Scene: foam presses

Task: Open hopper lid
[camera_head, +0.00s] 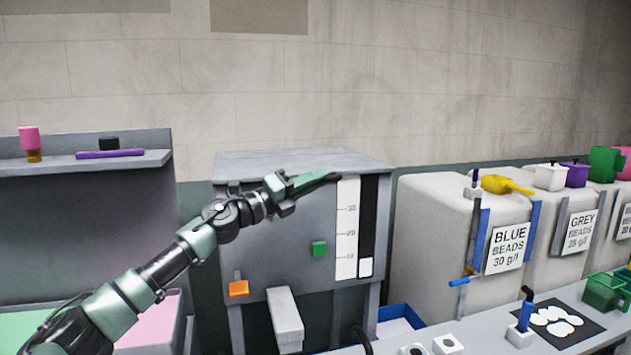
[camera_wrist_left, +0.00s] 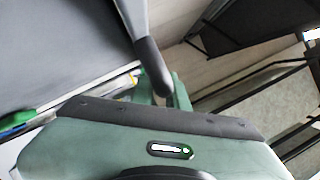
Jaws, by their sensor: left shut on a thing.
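The grey hopper (camera_head: 275,225) stands in the middle of the head view, with a white level scale on its front. Its flat grey lid (camera_head: 300,158) lies on top and looks down. My left gripper (camera_head: 334,177) reaches across the hopper's front to the lid's front edge, near the top of the scale. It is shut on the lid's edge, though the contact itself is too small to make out. In the left wrist view a dark finger (camera_wrist_left: 152,68) shows beside a large grey surface. My right gripper is not in view.
White bead bins (camera_head: 430,245) stand to the right, with a yellow scoop (camera_head: 506,185) on top. A shelf (camera_head: 80,163) is at the left. The wall above the lid is clear.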

